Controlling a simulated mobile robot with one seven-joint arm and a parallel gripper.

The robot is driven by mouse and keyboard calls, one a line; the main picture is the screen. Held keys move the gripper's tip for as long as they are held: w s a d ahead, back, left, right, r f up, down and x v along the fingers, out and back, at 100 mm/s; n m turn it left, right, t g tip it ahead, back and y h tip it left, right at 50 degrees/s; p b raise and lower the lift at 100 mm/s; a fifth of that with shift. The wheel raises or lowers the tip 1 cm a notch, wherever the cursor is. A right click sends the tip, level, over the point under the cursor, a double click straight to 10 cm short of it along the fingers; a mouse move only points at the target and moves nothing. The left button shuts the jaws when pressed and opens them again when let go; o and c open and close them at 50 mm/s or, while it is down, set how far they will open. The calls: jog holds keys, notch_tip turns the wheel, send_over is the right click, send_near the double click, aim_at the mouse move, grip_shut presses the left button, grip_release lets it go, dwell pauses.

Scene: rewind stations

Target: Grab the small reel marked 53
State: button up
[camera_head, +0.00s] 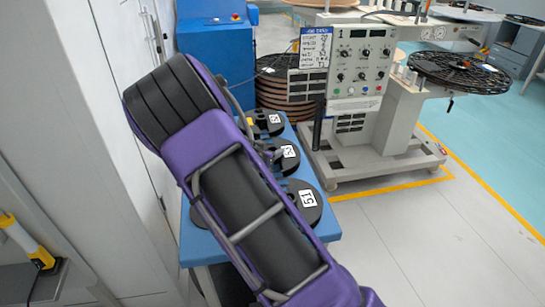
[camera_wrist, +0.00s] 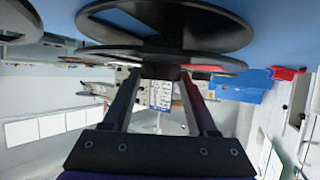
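Black small reels with white labels sit on a blue-topped stand in the head view. The near reel (camera_head: 306,201) is marked 51. The middle reel (camera_head: 288,158) and far reel (camera_head: 268,123) have labels too small to read surely, so I cannot tell which is 53. In the wrist view, my gripper (camera_wrist: 161,80) has its two fingers on either side of the hub of a black reel (camera_wrist: 165,28). The fingertips lie close to the hub; contact is unclear. That reel's label is not visible there. In the head view my arm hides the gripper and part of the stand.
The blue stand (camera_head: 325,228) is close to a grey wall or cabinet on the left. A grey rewind machine (camera_head: 358,70) stands behind right, with a large black reel (camera_head: 458,72). A stack of brown reels (camera_head: 277,90) stands behind. Floor at right is clear.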

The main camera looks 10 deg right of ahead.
grip_shut()
jog(key=shift+r, duration=0.1)
